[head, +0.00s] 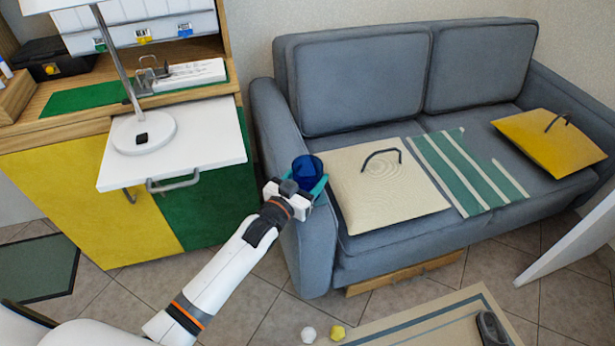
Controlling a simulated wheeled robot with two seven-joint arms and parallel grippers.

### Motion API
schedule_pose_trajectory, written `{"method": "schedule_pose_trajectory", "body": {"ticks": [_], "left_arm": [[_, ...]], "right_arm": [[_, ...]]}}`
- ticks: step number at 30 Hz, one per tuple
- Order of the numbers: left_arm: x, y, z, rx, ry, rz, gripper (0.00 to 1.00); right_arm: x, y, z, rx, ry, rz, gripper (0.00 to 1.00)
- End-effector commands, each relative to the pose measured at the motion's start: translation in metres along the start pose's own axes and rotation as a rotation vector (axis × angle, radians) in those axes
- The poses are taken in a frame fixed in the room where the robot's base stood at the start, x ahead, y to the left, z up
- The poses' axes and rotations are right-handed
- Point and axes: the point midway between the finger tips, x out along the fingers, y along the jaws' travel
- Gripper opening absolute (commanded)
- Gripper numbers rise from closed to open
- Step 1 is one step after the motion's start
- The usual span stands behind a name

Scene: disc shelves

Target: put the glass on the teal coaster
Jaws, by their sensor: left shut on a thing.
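A dark blue glass (307,168) is upright at the left armrest of the sofa, in the head view. My left gripper (305,185) is shut on it, reaching in from the lower left. A strip of teal (320,187) shows on both sides of the glass, low down. I cannot tell whether this is the teal coaster or my gripper's fingers. The bottom of the glass is hidden, so I cannot tell whether it touches anything. My right gripper is not in view.
The grey sofa (355,80) holds a cream cushion (385,195), a green-striped cloth (465,170) and a yellow cushion (545,140). A cabinet with a white pull-out board (205,150) and lamp (143,134) stands left. A low table (430,320) is in front.

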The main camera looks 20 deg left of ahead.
Motion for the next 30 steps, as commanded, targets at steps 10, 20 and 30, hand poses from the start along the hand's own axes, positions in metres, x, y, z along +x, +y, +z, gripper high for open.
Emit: {"method": "schedule_pose_trajectory", "body": {"ticks": [10, 20, 30], "left_arm": [[0.0, 0.0, -0.002, -0.001, 0.0, 0.0, 0.84], [0.0, 0.0, 0.001, 0.0, 0.0, 0.0, 0.84], [-0.065, 0.0, 0.0, 0.0, 0.005, 0.0, 0.84]], "right_arm": [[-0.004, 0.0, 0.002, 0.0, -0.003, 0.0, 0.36], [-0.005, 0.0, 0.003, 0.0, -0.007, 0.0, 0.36], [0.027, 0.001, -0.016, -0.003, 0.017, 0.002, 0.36]]}}
